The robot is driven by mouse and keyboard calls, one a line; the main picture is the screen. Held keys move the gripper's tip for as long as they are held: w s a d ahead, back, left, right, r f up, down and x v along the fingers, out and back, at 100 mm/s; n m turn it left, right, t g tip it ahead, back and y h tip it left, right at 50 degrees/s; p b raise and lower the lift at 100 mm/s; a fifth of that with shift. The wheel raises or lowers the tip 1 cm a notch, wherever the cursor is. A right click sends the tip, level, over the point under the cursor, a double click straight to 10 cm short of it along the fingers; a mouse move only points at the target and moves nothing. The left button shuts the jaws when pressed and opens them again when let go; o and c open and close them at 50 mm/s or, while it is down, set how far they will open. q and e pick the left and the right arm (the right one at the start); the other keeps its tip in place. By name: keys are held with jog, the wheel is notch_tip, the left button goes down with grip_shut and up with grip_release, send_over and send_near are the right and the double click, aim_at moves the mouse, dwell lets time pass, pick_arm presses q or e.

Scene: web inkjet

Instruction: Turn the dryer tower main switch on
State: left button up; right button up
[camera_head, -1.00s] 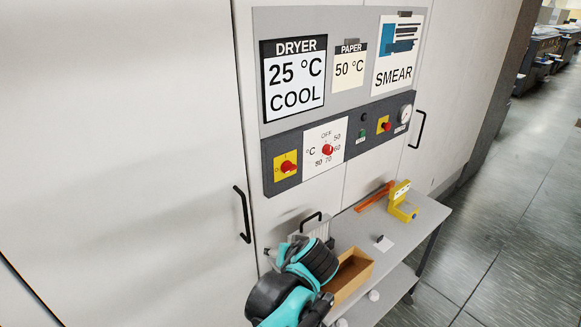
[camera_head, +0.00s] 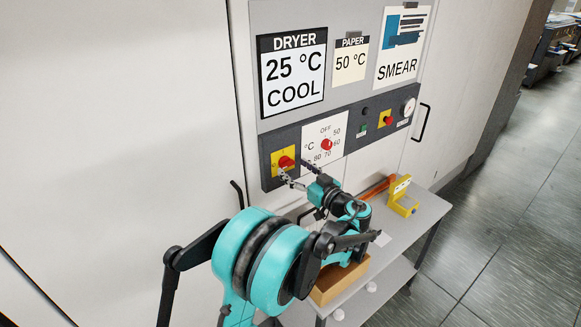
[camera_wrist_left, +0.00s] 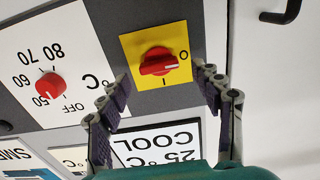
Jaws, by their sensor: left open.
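The dryer main switch (camera_head: 286,162) is a red rotary knob on a yellow plate at the left end of the dark control strip. In the left wrist view, the red knob (camera_wrist_left: 157,61) appears upside down, with its white pointer mark towards the O; the I is beside it. My left gripper (camera_head: 296,169) is open and empty in front of the strip, its fingers reaching towards the knob. In the left wrist view, the fingers (camera_wrist_left: 162,82) stand on either side of the yellow plate, apart from the knob. My right gripper is out of view.
A red temperature dial (camera_head: 326,144) sits right beside the main switch. A second red switch (camera_head: 388,120) and a gauge (camera_head: 408,107) are farther right. Door handles project nearby.

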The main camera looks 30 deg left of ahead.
aim_at(286, 163)
pick_arm(q)
jog(key=shift+x, duration=1.3)
jog(key=c, duration=1.2)
jog(key=shift+o, duration=0.2)
